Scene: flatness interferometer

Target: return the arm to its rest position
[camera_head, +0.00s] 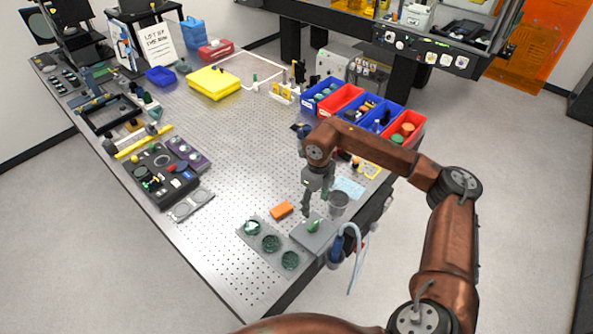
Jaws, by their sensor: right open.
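My right arm, copper-brown, comes in from the lower right and reaches over the near right part of the perforated metal table (235,170). Its gripper (314,204) points down and is open, with nothing seen between the fingers. It hangs near a grey cup (338,203) and above or just behind a grey plate with a green item (313,226); the exact height is hard to tell. My left gripper is not in view.
An orange block (282,209) and a tray with several dark green discs (270,243) lie close by. Blue and red bins (346,98) line the right edge. A blue-handled tool with a pale hose (338,247) is at the near corner. The table's middle is clear.

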